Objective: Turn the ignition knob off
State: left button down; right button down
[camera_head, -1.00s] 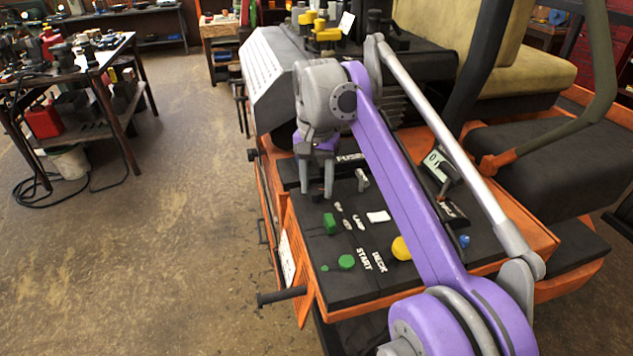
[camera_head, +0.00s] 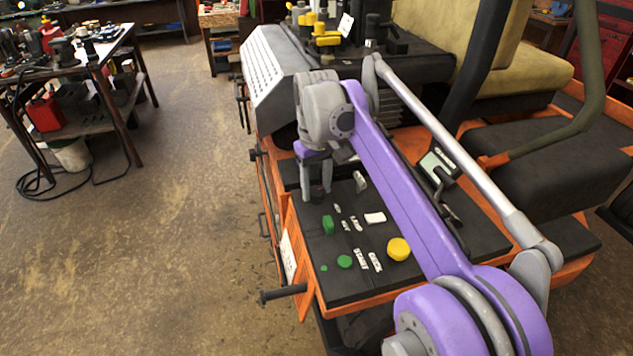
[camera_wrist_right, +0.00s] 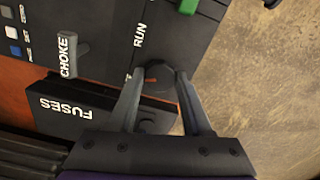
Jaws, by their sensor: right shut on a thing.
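The ignition knob (camera_wrist_right: 156,123) is a round black knob on the dark control panel (camera_head: 318,275), below the word RUN in the right wrist view. In the head view the right gripper (camera_head: 315,194) points down at the panel's far left part, and the knob is hidden there by the fingers. My left gripper is not in view.
On the panel are a green switch (camera_head: 328,225), a green button (camera_head: 344,261), a yellow button (camera_head: 398,249) and the choke lever (camera_wrist_right: 75,54). The fuses box (camera_wrist_right: 75,108) is beside the knob. Open floor lies left.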

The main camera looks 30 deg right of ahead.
aim_at(316, 191)
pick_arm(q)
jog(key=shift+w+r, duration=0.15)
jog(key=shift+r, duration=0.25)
pick_arm(e)
jog(key=shift+n, duration=0.8)
jog(key=shift+c, duration=1.7)
grip_release()
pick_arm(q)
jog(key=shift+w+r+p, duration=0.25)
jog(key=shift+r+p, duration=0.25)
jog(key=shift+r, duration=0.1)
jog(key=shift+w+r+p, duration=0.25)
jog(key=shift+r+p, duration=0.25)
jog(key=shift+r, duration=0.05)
pick_arm(e)
notch_tip(316, 191, up, 11)
jog(key=shift+f, duration=0.15)
